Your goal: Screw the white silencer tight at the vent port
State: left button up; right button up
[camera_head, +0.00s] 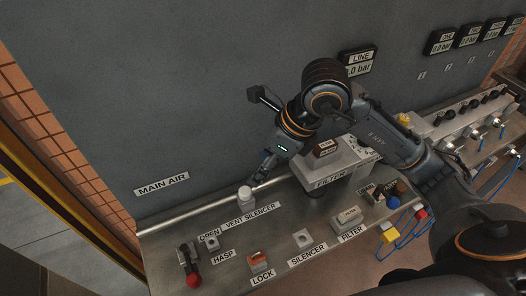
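The white silencer (245,196) stands upright on the grey bench, just behind the label VENT SILENCER (250,216). The vent port beneath it is hidden, so I cannot tell how far it is seated. My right gripper (259,180) comes down from the upper right, with its dark fingers right beside the silencer's top. The fingertips are small and partly hidden; I cannot tell whether they touch or grip it. My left gripper is out of view.
A grey filter block (332,178) stands to the right of the gripper. In front are a red-knobbed hasp lever (190,262), a lock holder (258,258) and a silencer holder (302,236). The dark wall with the MAIN AIR sign (161,184) rises behind.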

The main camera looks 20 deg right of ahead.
aim_at(245, 190)
jog(key=shift+h, duration=0.3)
jog(key=x, duration=0.4)
jog(key=p+x, duration=0.1)
jog(key=x, duration=0.4)
jog(key=d+x, duration=0.1)
jog(key=x, duration=0.3)
jog(key=shift+w+a+f, duration=0.1)
jog(key=shift+w+f, duration=0.2)
jog(key=shift+w, duration=0.05)
grip_shut()
jog(key=shift+a+m+t+h, duration=0.1)
jog(key=shift+m+t+h, duration=0.45)
jog(key=shift+m, duration=1.35)
